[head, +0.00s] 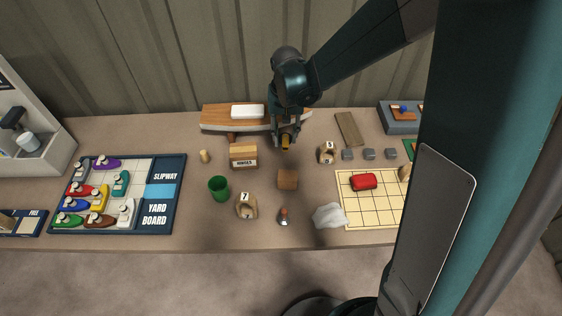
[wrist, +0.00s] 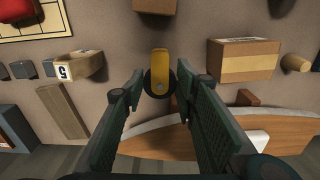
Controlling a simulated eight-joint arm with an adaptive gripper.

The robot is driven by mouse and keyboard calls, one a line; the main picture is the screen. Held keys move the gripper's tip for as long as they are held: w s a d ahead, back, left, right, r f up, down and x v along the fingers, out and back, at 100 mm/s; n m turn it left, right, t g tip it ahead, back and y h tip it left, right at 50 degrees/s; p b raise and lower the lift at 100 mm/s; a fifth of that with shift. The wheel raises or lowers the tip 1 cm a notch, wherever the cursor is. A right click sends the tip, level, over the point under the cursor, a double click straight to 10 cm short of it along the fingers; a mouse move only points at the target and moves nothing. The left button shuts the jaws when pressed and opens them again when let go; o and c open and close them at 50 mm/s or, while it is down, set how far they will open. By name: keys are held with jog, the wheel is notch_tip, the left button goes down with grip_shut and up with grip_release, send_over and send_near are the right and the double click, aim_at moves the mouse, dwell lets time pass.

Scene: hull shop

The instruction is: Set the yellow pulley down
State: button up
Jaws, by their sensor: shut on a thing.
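The yellow pulley (head: 286,142) has a yellow cheek plate and a dark wheel. In the wrist view the pulley (wrist: 160,64) sits between my fingertips, with its yellow plate pointing away from me. My gripper (head: 285,129) is shut on it, and it also shows in the wrist view (wrist: 160,82). The gripper points down at the back of the bench, beside the right end of the wooden hull. I cannot tell how high the pulley is above the bench.
The wooden hull (head: 215,117) carries a white block (head: 248,111). A labelled wooden box (head: 243,156), brown block (head: 288,179), green cup (head: 219,188) and small numbered arch (head: 327,152) stand around. A yellow grid mat (head: 372,208) bears a red item (head: 364,181).

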aim_at(281, 142)
jog(key=shift+w+a, duration=0.1)
jog(key=shift+a, duration=0.75)
jog(key=shift+f, duration=0.1)
jog(key=shift+f+b, duration=0.4)
jog(key=shift+f, duration=2.7)
jog(key=shift+f, duration=0.1)
jog(key=shift+f, duration=1.75)
jog(key=shift+f+b, duration=0.2)
jog(key=shift+b, duration=0.25)
jog(key=o, duration=0.9)
jog(key=shift+r, duration=0.15)
